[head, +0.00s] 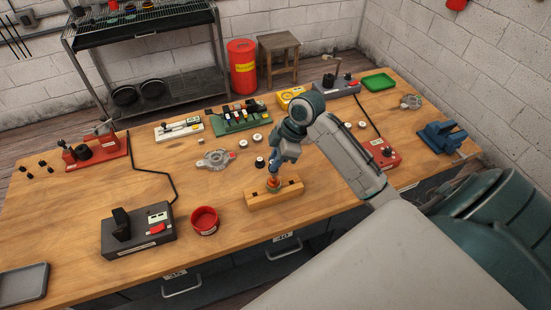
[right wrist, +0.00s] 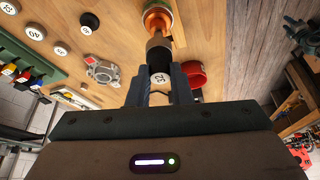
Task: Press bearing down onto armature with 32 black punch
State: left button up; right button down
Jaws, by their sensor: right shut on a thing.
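My right gripper (head: 275,168) points down over the wooden block (head: 262,201) near the table's front edge. It is shut on the black punch, whose white end marked 32 shows between the fingers in the right wrist view (right wrist: 160,79). The black part of the punch (right wrist: 101,68) runs on toward the armature. The copper-coloured armature (head: 273,185) stands in the block and also shows in the right wrist view (right wrist: 158,20). A grey-brown section lies between punch and copper; I cannot tell whether it is the bearing or whether it is seated. My left gripper is out of view.
A red bowl (head: 204,221) and a dark device (head: 138,232) stand left of the block. A grey housing (head: 215,159) and several white-topped round punches lie behind it. A green rack (head: 240,117), a red device (head: 378,152) and a blue vise (head: 441,137) stand farther off.

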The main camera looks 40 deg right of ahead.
jog(key=shift+s+f, duration=0.1)
jog(key=shift+f, duration=0.75)
dwell(3.0)
jog(key=shift+r, duration=0.1)
jog(key=shift+w+d+r, duration=0.15)
jog(key=shift+w+r, duration=0.05)
jog(key=shift+r, duration=2.8)
